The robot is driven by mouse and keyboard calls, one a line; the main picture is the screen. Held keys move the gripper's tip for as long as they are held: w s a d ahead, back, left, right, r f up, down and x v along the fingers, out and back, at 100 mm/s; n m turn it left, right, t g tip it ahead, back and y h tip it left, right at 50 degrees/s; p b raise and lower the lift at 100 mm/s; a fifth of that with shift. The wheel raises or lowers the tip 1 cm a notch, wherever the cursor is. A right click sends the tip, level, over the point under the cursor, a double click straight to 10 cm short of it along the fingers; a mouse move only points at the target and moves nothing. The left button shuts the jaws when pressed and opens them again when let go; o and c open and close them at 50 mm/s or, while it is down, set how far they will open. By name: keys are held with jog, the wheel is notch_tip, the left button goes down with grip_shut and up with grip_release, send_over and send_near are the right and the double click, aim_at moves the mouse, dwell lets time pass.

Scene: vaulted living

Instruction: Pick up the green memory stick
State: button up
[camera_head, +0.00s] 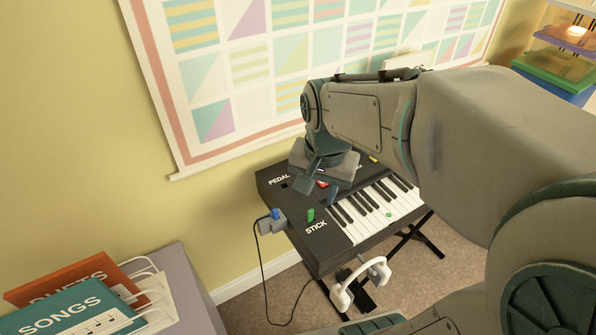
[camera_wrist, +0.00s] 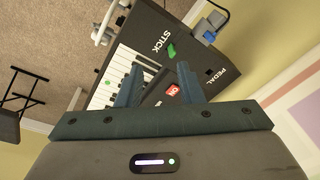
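The green memory stick (camera_head: 310,214) stands in the left end of a black keyboard (camera_head: 322,262), beside the white STICK label. It also shows in the wrist view (camera_wrist: 171,51), just beyond my fingertips. My gripper (camera_head: 317,190) is above the keyboard's left end, behind the stick in the head view. In the wrist view my gripper (camera_wrist: 160,70) has its two fingers apart with nothing between them. The stick is clear of both fingers in that view.
A blue plug (camera_head: 275,214) with a black cable sits at the keyboard's left edge. White headphones (camera_head: 357,284) hang at its front. A cabinet with song books (camera_head: 75,314) stands at lower left. The wall with a large chart (camera_head: 236,75) is close behind.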

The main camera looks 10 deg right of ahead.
jog(key=w+f+m+g+b, duration=0.1)
jog(key=w+f+m, duration=0.2)
jog(key=w+m, duration=0.4)
jog(key=b, duration=0.1)
send_near(311, 210)
jog(key=shift+m+g, duration=0.3)
jog(key=shift+m, duration=0.1)
jog(key=f, duration=0.2)
jog(key=a+f, duration=0.1)
jog(key=f, duration=0.2)
jog(key=shift+a+f, duration=0.1)
jog(key=shift+a, duration=0.05)
jog(key=f, duration=0.2)
jog(key=d+f, duration=0.1)
jog(key=f, duration=0.1)
jog(key=shift+w+d+f, duration=0.1)
jog(key=shift+w+d, duration=0.1)
jog(key=shift+d, duration=0.05)
jog(key=shift+f, duration=0.5)
grip_shut()
